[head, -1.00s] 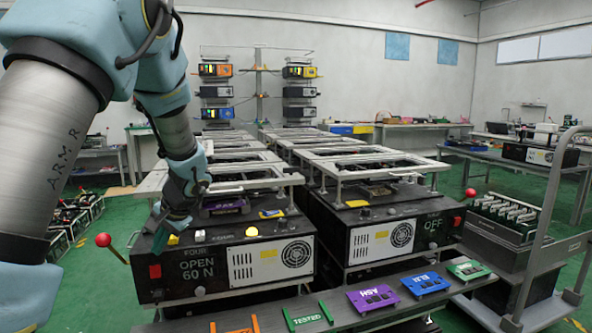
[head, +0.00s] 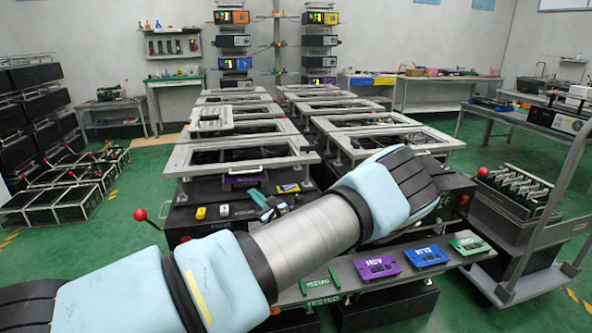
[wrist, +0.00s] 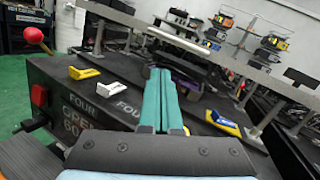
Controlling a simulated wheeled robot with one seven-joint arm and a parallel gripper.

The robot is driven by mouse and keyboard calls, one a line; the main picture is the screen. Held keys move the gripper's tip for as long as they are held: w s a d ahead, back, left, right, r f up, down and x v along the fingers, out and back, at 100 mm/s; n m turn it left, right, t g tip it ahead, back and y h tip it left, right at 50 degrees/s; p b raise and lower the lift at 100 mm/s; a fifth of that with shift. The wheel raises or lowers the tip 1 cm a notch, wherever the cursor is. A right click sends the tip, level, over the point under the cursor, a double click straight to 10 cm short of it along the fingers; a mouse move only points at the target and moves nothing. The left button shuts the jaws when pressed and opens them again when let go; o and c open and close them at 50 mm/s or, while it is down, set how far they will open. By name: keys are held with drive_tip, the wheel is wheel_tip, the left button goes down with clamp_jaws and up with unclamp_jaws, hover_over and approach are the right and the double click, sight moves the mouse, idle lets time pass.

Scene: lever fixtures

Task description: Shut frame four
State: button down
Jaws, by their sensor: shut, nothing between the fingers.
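The front-left fixture is a black box (wrist: 100,105) marked FOUR in the wrist view. Its grey metal frame (head: 240,157) lies roughly level above the box top on short posts, with a gap beneath; I cannot tell whether it is latched. The frame bar also crosses the wrist view (wrist: 190,46). A purple part (head: 243,180) sits under the frame. A red-ball lever (head: 141,214) stands out at the box's left. My gripper (wrist: 160,74) is shut and empty, its teal fingers over the box top near the frame's front edge. My arm hides most of the box front.
A yellow block (wrist: 84,73), a white block (wrist: 131,80) and a yellow-blue tag (wrist: 222,122) lie on the box top. A second fixture frame (head: 384,140) stands at right. A front shelf (head: 345,290) holds coloured plates. A trolley (head: 545,200) stands at far right.

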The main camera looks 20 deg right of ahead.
sight(288, 165)
drive_tip(key=s+d+m+t+h, duration=0.2)
drive_tip(key=s+d+m+h, duration=0.2)
drive_tip(key=d+m+h, duration=0.6)
drive_tip(key=w+d+r+n+y+p, duration=0.1)
drive_tip(key=w+d+n+p, duration=0.1)
drive_tip(key=w, duration=0.7)
drive_tip(key=shift+w+d+r+y+p, duration=0.3)
drive_tip(key=shift+d+r+p, duration=0.05)
drive_tip(key=shift+d+p, duration=0.55)
wheel_tip(288, 165, up, 2)
drive_tip(key=shift+r+p, duration=0.1)
drive_tip(key=shift+p, duration=0.55)
drive_tip(key=shift+s, duration=0.1)
